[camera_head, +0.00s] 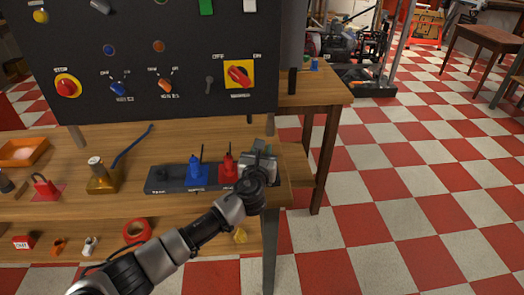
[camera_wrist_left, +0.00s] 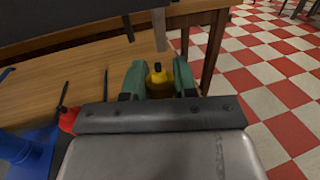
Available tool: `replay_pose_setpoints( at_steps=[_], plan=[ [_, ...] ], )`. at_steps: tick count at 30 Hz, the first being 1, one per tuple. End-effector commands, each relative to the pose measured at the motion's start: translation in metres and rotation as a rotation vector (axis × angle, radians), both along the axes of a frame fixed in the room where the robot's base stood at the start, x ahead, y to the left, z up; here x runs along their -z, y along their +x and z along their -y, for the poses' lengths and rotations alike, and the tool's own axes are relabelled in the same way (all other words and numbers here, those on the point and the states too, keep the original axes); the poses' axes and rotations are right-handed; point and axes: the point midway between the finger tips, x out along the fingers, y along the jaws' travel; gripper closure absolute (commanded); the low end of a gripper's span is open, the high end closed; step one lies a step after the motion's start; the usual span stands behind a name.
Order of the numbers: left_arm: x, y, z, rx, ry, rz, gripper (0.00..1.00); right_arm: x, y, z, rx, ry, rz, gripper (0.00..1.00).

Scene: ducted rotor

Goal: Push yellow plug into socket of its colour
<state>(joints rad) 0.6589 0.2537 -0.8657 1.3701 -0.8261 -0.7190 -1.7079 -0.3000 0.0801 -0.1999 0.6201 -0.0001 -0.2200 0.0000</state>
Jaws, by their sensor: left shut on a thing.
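The yellow plug (camera_wrist_left: 156,80), with a dark top, shows between the green fingers of my left gripper (camera_wrist_left: 160,82) in the left wrist view. The gripper is shut on it. In the head view my left gripper (camera_head: 260,152) is over the right end of the dark socket strip (camera_head: 160,187), just right of the red plug. It hides the yellow plug and that end of the strip. A blue plug (camera_head: 197,174) and a red plug (camera_head: 228,169) stand upright in the strip. I cannot tell whether the yellow plug touches its socket. My right gripper is not in view.
A black control panel (camera_head: 150,75) rises behind the wooden bench (camera_head: 140,145). Left of the strip stand a brass-coloured block (camera_head: 102,178) and a red item (camera_head: 46,187). A red tape roll (camera_head: 137,231) lies on the lower shelf. The checkered floor at right is open.

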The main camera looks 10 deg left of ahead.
Motion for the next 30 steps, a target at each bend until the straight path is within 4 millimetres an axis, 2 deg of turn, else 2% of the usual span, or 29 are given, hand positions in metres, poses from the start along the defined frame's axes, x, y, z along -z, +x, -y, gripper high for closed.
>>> replay_pose_setpoints(
  at_steps=[25, 26, 30],
  plan=[
    [0.022, 0.0, 0.0, 0.0, 0.0, -0.001, 0.95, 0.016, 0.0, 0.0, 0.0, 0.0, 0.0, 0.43],
    [0.021, 0.0, 0.0, 0.001, 0.0, -0.001, 0.68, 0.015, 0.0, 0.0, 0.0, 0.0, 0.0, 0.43],
    [0.021, 0.0, 0.0, 0.0, 0.0, -0.001, 0.46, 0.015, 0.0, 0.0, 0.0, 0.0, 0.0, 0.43]
  ],
)
